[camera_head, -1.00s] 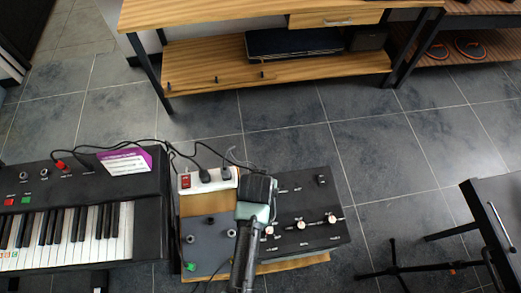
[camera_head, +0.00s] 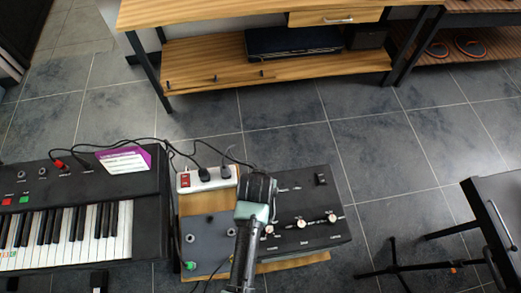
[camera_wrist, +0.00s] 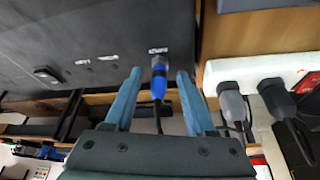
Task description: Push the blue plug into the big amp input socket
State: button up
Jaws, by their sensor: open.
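The blue plug (camera_wrist: 158,84) stands at the dark panel of the big amp (camera_wrist: 90,30), just below a small white label, in the wrist view. Its black cable hangs down behind my gripper. The socket itself is covered by the plug, so I cannot tell how deep it sits. My gripper (camera_wrist: 159,73) is open, with one blue-grey finger on each side of the plug and a gap to both. In the head view my gripper (camera_head: 257,190) is over the left part of the black amp (camera_head: 300,205), and the plug is hidden there.
A white power strip (camera_head: 190,180) with dark plugs lies close left of my gripper. A smaller dark box (camera_head: 205,240) with a green plug (camera_head: 190,266) is nearer. A keyboard (camera_head: 100,190) stands at left, a wooden shelf unit (camera_head: 210,75) behind. Open floor lies between.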

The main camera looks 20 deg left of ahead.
jog(key=shift+r, duration=0.15)
jog(key=v, duration=1.2)
jog(key=shift+s+r, duration=0.2)
jog(key=shift+r, duration=0.1)
jog(key=shift+d, duration=0.15)
